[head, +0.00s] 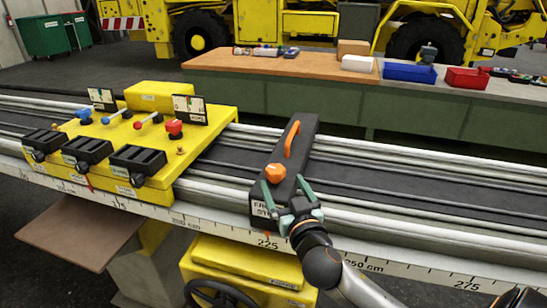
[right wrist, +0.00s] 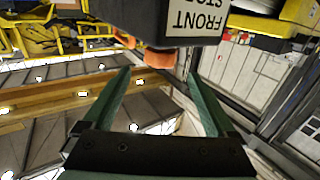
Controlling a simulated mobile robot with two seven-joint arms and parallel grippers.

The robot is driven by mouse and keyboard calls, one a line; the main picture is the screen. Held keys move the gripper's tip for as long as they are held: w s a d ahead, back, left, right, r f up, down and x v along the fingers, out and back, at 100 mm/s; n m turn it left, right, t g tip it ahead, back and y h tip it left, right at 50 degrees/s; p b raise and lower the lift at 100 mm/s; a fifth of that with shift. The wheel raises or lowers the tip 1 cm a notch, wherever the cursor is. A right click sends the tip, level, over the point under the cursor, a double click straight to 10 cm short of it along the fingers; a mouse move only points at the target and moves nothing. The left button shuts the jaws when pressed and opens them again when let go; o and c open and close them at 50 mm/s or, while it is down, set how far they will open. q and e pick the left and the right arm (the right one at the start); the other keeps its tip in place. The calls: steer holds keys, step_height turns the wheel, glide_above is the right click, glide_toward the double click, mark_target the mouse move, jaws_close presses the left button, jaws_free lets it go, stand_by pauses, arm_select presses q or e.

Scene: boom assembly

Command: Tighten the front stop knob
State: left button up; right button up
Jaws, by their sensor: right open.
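The front stop (head: 296,150) is a dark block sitting across the rail, with an orange knob (head: 275,173) on its top and an orange handle (head: 291,139) behind it. Its "FRONT STOP" label (right wrist: 197,22) shows upside down in the right wrist view. My right gripper (head: 284,183) is open and empty at the near end of the block, its green fingers spread beside the knob. In the right wrist view, part of the orange knob (right wrist: 159,58) shows just beyond and between the fingertips; the block hides the rest. I cannot tell whether the fingers touch it. My left gripper is out of view.
A yellow carriage (head: 210,133) with levers and black boxes sits on the rail to the left. A scale strip (head: 350,262) runs along the near rail edge. The rail right of the stop is clear. A workbench (head: 290,64) with bins stands behind.

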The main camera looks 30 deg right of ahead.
steer(key=p+x, duration=0.1)
steer(key=x, duration=0.9)
steer(key=shift+w+f, duration=0.1)
steer(key=shift+w, duration=0.05)
steer(key=c, duration=1.4)
